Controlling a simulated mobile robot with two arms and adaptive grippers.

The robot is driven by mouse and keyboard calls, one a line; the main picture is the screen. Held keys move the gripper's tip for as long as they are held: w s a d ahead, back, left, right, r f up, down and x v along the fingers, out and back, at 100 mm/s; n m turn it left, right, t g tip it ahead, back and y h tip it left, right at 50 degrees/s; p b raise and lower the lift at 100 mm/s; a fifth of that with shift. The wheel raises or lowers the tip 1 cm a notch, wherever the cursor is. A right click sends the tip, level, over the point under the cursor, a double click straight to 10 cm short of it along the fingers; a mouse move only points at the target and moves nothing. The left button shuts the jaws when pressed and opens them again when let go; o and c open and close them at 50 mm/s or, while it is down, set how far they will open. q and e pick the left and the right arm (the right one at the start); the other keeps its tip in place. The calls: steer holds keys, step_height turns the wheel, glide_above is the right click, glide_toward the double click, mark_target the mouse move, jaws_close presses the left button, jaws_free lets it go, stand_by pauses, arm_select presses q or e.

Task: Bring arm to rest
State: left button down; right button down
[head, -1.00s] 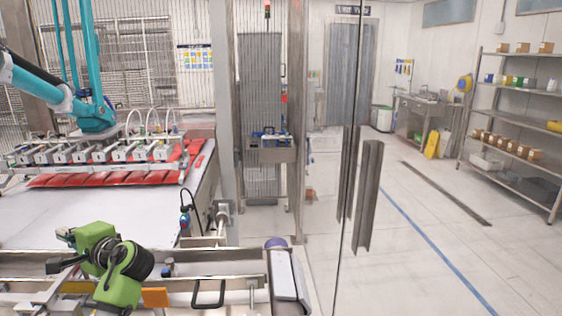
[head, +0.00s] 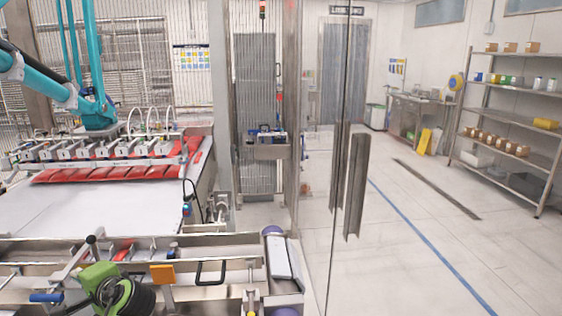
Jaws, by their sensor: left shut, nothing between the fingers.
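My right gripper is not in view.
A steel frame with rails (head: 190,272) lies close in front, with an orange block (head: 162,274) and a black handle (head: 211,272). Behind it, a teal picker arm (head: 95,110) hangs over red packs (head: 110,172) on a white conveyor (head: 90,208). A glass panel stands right; open floor (head: 420,220) lies beyond.

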arm_select(q)
steer(key=s+d+f+n+g+h, duration=0.1)
steer(key=s+d+f+h, duration=0.3)
steer(key=s+d+f, duration=0.5)
steer(key=s+d+f+n+h, duration=0.1)
steer(key=s+d+f+h, duration=0.3)
steer(key=s+d+f, duration=0.5)
steer(key=s+d+f+n+g+h, duration=0.1)
steer(key=s+d+f+h, duration=0.15)
steer(key=s+d, duration=0.4)
steer(key=s+d+f+n+g+h, duration=0.1)
steer(key=s+d+f+g+h, duration=0.15)
steer(key=s, duration=0.75)
step_height(320, 180, down, 26)
steer(key=s+b, duration=0.1)
steer(key=s+a+f+g+b, duration=0.1)
steer(key=s+a+f+g, duration=0.1)
steer(key=s+f, duration=1.5)
steer(key=shift+s+a+f, duration=0.3)
steer(key=shift+f, duration=0.35)
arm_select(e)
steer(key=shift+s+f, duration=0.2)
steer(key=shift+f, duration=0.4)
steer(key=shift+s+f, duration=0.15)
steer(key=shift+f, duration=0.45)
